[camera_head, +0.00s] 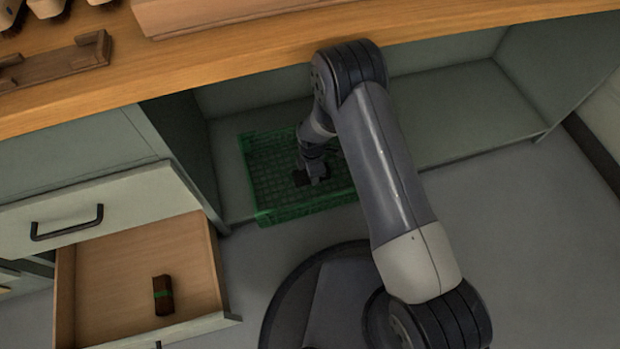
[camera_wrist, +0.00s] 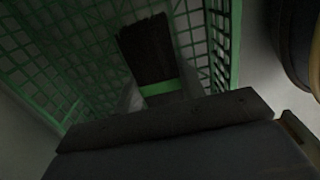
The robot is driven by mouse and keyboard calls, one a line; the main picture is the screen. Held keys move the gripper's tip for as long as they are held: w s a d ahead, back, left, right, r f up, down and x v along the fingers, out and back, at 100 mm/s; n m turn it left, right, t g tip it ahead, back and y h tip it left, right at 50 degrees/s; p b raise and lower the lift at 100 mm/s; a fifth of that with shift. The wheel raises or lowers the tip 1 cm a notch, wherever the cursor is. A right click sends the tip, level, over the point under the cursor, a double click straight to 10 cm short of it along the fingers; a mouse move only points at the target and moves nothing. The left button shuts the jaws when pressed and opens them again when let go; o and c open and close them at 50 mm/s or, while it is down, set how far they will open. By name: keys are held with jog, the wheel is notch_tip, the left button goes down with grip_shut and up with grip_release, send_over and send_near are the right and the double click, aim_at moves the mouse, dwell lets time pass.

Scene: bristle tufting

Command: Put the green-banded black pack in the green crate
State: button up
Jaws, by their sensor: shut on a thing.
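The green crate (camera_head: 308,207) is a mesh box on the low shelf under the wooden counter; its mesh walls also fill much of the wrist view (camera_wrist: 215,28). My gripper (camera_head: 314,174) reaches down inside the crate's outline. In the wrist view my gripper (camera_wrist: 160,92) is shut on the green-banded black pack (camera_wrist: 148,48), with the green band lying between the fingers. The pack's dark bristly end points away from the gripper, with the mesh behind it. I cannot tell whether the pack touches the crate floor.
A cabinet wall (camera_head: 183,140) stands left of the crate; the shelf to the right (camera_head: 460,125) is clear.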

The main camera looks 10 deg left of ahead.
aim_at(312, 188)
notch_tip(312, 188, down, 7)
jog(key=shift+b, duration=1.2)
jog(key=shift+f, duration=0.2)
jog(key=o, duration=1)
jog(key=shift+r, duration=0.1)
notch_tip(312, 188, up, 12)
jog(key=p, duration=0.5)
jog(key=shift+r, duration=0.15)
